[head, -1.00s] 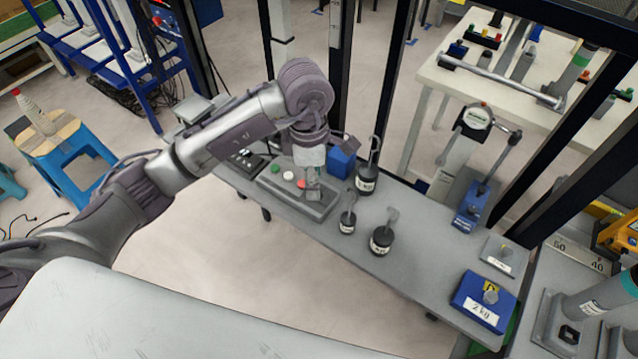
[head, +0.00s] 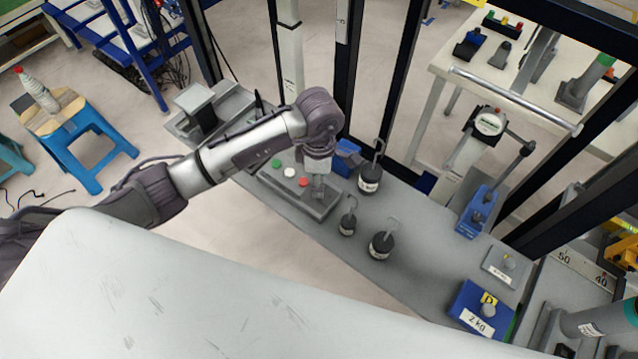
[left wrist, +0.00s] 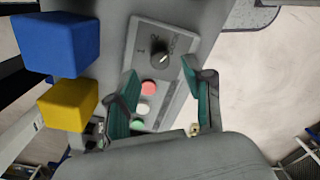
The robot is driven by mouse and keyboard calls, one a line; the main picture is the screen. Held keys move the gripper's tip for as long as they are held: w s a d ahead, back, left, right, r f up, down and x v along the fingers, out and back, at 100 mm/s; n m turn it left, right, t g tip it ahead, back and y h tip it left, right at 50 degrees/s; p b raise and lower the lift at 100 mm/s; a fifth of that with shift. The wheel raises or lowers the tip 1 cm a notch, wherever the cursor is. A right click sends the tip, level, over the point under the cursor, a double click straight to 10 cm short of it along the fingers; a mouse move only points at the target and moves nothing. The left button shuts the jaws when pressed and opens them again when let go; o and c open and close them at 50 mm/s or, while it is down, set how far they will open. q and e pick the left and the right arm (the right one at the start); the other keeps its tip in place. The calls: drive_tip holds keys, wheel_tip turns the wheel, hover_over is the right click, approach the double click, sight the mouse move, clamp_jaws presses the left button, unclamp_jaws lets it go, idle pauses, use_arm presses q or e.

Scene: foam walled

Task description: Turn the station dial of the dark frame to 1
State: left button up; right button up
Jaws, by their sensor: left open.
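My right gripper is not in view.
A blue block (left wrist: 55,45) and a yellow block (left wrist: 68,105) stand beside the box. Black hook weights (head: 370,180) (head: 382,245) are close to the gripper's right. Dark frame posts (head: 398,80) rise behind the bench (head: 420,270). A blue weight block (head: 480,308) sits at the bench's right end.

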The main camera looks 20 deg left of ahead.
use_arm(q)
drive_tip(key=shift+f, duration=2.05)
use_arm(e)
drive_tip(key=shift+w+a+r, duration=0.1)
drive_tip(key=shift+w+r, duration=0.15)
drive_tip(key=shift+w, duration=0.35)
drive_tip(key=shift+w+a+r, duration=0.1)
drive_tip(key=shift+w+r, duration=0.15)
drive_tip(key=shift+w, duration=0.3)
use_arm(q)
clamp_jaws()
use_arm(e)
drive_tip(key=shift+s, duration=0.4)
